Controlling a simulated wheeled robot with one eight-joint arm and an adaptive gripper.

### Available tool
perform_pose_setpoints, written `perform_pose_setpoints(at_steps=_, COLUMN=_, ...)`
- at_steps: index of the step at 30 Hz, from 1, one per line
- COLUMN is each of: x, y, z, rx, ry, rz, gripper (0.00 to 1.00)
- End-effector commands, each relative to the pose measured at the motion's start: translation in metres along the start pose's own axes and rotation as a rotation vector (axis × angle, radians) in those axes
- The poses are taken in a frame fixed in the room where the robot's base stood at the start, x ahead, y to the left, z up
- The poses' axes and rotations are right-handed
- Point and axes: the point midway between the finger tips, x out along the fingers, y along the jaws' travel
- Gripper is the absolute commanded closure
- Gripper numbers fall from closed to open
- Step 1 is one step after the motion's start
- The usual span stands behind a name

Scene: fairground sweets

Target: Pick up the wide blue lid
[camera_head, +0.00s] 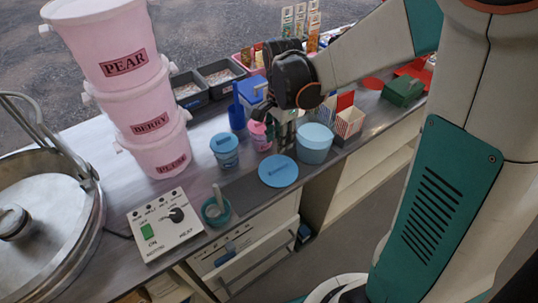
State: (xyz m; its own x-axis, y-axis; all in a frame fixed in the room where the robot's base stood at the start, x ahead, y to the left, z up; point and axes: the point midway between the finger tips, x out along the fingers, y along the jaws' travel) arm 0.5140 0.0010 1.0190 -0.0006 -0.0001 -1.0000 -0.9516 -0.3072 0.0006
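The wide blue lid (278,172) is a flat light-blue disc with small dark lettering. It appears to lie on the grey counter, close to the front edge. My gripper (285,143) points down just behind the lid, between a pink pot and a wide light-blue tub. I see no contact with the lid. The fingers are small and dark here, so their opening is unclear.
The wide light-blue tub (315,144) stands right of my gripper. The pink pot (260,136) and a small blue-lidded tub (225,150) stand left. A teal cup (216,211) and control box (165,224) are nearer. Stacked pink buckets (150,115) rise behind.

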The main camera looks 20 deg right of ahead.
Motion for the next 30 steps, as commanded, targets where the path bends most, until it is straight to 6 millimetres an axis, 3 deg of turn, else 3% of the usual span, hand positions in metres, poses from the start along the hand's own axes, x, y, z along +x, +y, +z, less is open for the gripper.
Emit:
perform_pose_setpoints(at_steps=12, x=0.072, y=-0.001, z=-0.001, rx=-0.001, ry=0.0, rz=-0.001, gripper=0.68)
perform_pose_setpoints(at_steps=22, x=0.092, y=-0.002, z=-0.002, rx=-0.001, ry=0.0, rz=-0.001, gripper=0.68)
perform_pose_setpoints(at_steps=30, x=0.13, y=-0.005, z=-0.005, rx=-0.002, ry=0.0, rz=-0.001, gripper=0.68)
